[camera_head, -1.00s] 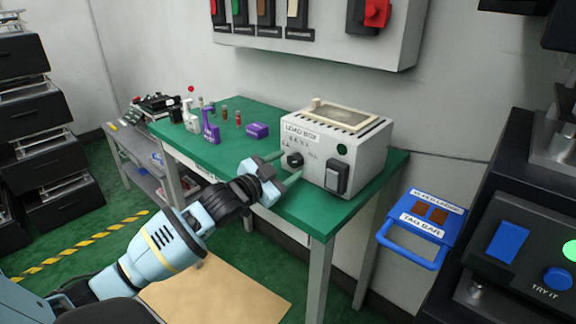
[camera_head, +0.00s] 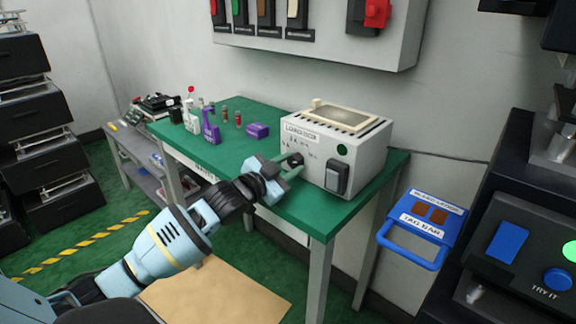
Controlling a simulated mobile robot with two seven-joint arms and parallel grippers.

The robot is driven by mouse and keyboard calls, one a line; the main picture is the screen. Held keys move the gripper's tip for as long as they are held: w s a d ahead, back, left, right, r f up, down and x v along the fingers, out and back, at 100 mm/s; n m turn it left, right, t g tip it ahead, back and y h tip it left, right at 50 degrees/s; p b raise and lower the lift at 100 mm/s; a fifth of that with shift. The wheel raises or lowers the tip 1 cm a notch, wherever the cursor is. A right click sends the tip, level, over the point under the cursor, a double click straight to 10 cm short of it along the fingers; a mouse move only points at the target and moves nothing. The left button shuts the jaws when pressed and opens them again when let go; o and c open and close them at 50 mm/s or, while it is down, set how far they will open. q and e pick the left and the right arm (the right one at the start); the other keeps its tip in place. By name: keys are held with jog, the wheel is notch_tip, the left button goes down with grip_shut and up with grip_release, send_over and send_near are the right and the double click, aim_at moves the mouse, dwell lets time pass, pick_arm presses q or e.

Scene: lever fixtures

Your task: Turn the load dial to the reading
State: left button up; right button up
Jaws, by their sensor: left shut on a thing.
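The load dial (camera_head: 296,159) is a small black knob at the left of that front. My left gripper (camera_head: 291,163) reaches in from the lower left with its pale green fingers at the dial, shut on it. The fingers partly cover the dial, and its reading is too small to make out. My right gripper is out of view.
The green table (camera_head: 330,219) has purple holders (camera_head: 257,130) and small bottles at the back left. A blue lockout tag box (camera_head: 422,226) hangs at the right, beside a dark machine (camera_head: 520,240). A panel with coloured switches (camera_head: 320,35) is on the wall above.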

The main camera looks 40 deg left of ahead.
pick_arm(q)
jog(key=shift+r+n+p, duration=0.15)
jog(key=shift+n+p, duration=0.45)
jog(key=shift+p, duration=0.1)
jog(key=shift+n+p, duration=0.6)
jog(key=shift+p, duration=0.15)
jog(key=n+p, duration=0.2)
jog(key=n, duration=0.1)
jog(key=shift+d, duration=0.1)
jog(key=shift+n+p, duration=0.85)
jog(key=shift+n, duration=0.25)
jog(key=shift+f, duration=0.2)
jog(key=o, duration=1)
jog(key=shift+c, duration=0.2)
jog(key=shift+s+a, duration=0.15)
jog(key=shift+s, duration=1.85)
jog(key=shift+s+a, duration=0.15)
jog(key=shift+s, duration=1.8)
